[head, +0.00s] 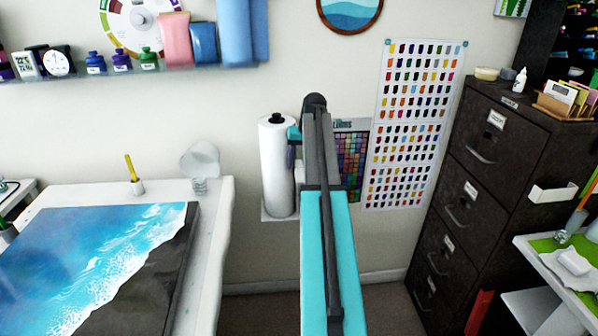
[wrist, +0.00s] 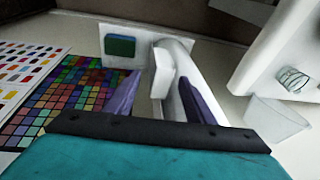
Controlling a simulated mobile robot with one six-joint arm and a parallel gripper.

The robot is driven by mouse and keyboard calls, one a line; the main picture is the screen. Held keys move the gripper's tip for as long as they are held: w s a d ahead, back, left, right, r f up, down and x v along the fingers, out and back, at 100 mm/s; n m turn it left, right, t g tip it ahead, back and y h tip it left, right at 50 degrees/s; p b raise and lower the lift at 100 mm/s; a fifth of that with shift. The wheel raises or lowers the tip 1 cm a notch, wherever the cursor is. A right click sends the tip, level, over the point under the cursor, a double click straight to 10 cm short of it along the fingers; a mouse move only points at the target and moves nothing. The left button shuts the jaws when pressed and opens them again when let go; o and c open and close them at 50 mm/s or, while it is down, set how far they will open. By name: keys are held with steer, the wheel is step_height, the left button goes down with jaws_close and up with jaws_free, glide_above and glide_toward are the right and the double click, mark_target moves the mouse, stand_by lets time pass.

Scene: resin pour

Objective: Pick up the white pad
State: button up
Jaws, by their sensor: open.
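The white pad (wrist: 162,72) is a small upright white block in the wrist view, close beside the white paper roll on a small wall shelf (wrist: 90,31). My gripper (wrist: 157,92) is open, its two purple fingers apart, with the pad showing between and beyond them. I see no contact between fingers and pad. In the head view my arm hides the gripper, and only a pale sliver right of the roll (head: 276,165) shows, which may be the pad.
A dark green pad (wrist: 120,46) sits on the same shelf. Colour charts (head: 415,125) hang to the right. A white table (head: 212,240) with a wave painting (head: 110,260) stands left. A dark filing cabinet (head: 475,190) stands right. A white item (head: 574,262) lies on a green mat.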

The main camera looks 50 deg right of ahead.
mark_target(298, 162)
stand_by(0.3)
jaws_close()
steer(key=shift+r, duration=0.1)
stand_by(0.4)
steer(key=shift+r+b, duration=0.65)
steer(key=shift+r, duration=0.9)
steer(key=s+a+r+b, duration=0.1)
steer(key=s+a+b, duration=0.2)
steer(key=s+a, duration=0.8)
steer(key=shift+s+r, duration=0.35)
